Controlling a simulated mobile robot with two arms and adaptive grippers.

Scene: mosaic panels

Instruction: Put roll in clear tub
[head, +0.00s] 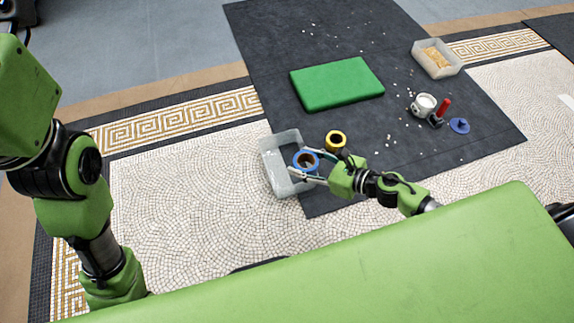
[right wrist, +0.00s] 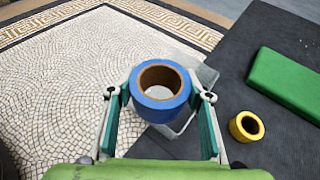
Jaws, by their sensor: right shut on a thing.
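My right gripper (head: 312,168) is shut on a blue roll of tape (head: 304,153) with a brown core. In the right wrist view the blue roll (right wrist: 160,112) sits between the two fingertips (right wrist: 160,92), its open hole facing the camera. The clear tub (head: 272,152) lies on the floor at the mat's left edge. The roll overlaps the tub's right side in the head view; the exact height between them is hard to judge. In the right wrist view the tub (right wrist: 205,74) shows behind the roll, partly hidden. My left arm is at the left; its gripper is not visible.
A yellow roll (head: 343,137) lies on the dark mat (head: 290,50) right of the tub. A green pad (head: 337,83), a white mug (head: 423,105), a red-handled tool (head: 442,110), a blue disc (head: 460,126) and another tub (head: 452,70) are farther off. Mosaic floor left is clear.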

